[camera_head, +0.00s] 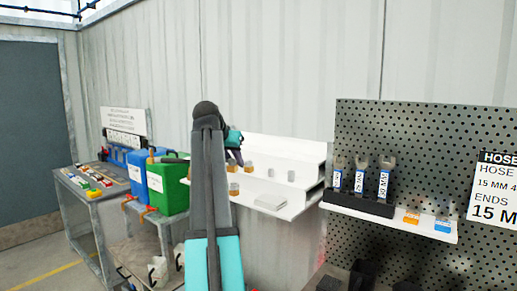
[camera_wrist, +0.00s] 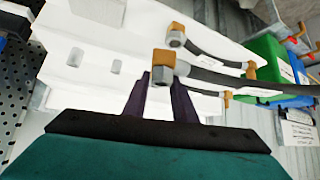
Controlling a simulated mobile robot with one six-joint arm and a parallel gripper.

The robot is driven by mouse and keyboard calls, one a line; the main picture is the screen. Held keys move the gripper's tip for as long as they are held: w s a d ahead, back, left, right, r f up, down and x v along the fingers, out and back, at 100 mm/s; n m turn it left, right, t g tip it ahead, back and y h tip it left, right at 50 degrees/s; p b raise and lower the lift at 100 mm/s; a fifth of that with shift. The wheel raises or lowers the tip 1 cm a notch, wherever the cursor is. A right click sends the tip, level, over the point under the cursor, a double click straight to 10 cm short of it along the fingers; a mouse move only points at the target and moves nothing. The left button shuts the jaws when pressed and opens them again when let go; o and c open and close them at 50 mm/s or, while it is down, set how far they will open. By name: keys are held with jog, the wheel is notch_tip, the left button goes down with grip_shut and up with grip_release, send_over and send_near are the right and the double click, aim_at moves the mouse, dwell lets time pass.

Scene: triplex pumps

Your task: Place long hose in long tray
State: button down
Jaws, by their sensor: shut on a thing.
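My gripper (camera_wrist: 162,92) is shut on a black hose (camera_wrist: 245,82) with an orange and silver end fitting (camera_wrist: 163,65). The hose runs to the right and out of the wrist view. In the head view my gripper (camera_head: 234,145) is over the white stepped shelf, partly hidden by my arm. The white shelf (camera_head: 285,150) has tray-like levels, but I cannot tell which is the long tray. The held hose appears above the shelf; whether it touches is unclear.
Another hose (camera_wrist: 212,55) with orange ends lies on the shelf beside the held one. Green (camera_head: 175,185) and blue (camera_head: 137,165) bins stand left. A perforated board (camera_head: 430,130) with labelled tools (camera_head: 360,178) is right.

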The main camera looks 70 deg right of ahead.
jog(key=w+a+f+n+t+y, duration=0.1)
jog(key=w+a+f+n+t, duration=0.15)
jog(key=w+a+f, duration=0.55)
jog(key=w+a+f+n+t+y, duration=0.15)
jog(key=w+a+f+n, duration=0.25)
jog(key=w+a, duration=0.75)
jog(key=w+a+f+n+t+y, duration=0.1)
jog(key=w+a+f+n+t, duration=0.15)
jog(key=w+a+f, duration=0.6)
jog(key=w+a+f+n+y, duration=0.1)
jog(key=w+a+f+n, duration=0.1)
jog(key=a, duration=1.1)
jog(key=w+a+f+n+t+y, duration=0.1)
jog(key=a+f, duration=0.5)
jog(key=a, duration=0.7)
jog(key=w+a+f+n+t+y, duration=0.1)
jog(key=w+a+f+n+y, duration=0.2)
jog(key=a, duration=1.1)
jog(key=w+f+n, duration=0.2)
jog(key=w, duration=0.1)
jog(key=shift+w, duration=0.3)
jog(key=shift+f+y, duration=0.1)
jog(key=shift+y, duration=0.15)
